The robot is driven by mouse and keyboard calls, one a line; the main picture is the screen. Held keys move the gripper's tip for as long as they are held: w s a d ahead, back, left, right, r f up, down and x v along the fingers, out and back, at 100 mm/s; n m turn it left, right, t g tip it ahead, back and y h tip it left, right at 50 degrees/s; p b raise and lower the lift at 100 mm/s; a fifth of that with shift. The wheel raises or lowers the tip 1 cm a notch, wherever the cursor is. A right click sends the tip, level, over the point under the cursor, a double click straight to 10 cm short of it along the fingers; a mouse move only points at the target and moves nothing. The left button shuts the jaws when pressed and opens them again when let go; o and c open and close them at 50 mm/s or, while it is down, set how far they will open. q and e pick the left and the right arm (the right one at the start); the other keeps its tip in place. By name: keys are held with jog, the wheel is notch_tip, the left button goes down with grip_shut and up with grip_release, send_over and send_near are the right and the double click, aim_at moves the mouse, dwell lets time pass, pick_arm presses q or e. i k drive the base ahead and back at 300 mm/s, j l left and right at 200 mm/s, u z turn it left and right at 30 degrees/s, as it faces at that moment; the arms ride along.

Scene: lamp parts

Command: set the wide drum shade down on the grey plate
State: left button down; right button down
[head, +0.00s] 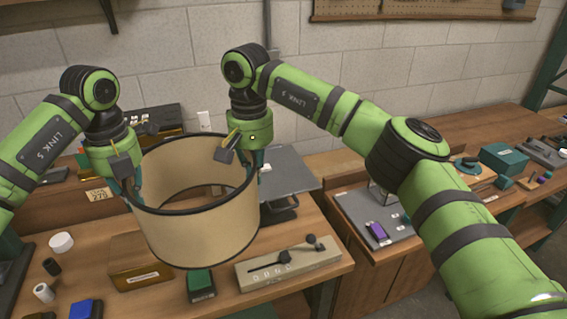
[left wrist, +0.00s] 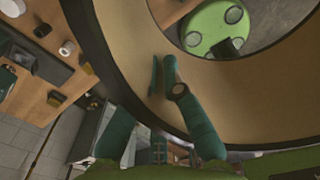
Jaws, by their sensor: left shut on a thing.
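The wide drum shade (head: 205,225), tan with dark rims, is held upright and level above the front of the wooden bench. My left gripper (head: 128,190) is shut on the left side of its rim; in the left wrist view the teal fingers (left wrist: 163,78) lie against the tan wall (left wrist: 128,48). My right gripper (head: 250,160) is at the right rim, its fingers partly hidden, so its grip is unclear. The grey plate (head: 292,174) sits on a dark stand behind and right of the shade. The shade hides its left part.
A white roll (head: 44,292) and a blue block (head: 86,309) are at front left. A grey board (head: 350,205) with a purple piece lies right.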

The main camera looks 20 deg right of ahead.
aim_at(265, 169)
jog(key=i+l, duration=0.5)
jog(key=l, duration=0.25)
jog(key=i+l, duration=0.25)
jog(key=l+u, duration=0.05)
jog(key=l, duration=0.05)
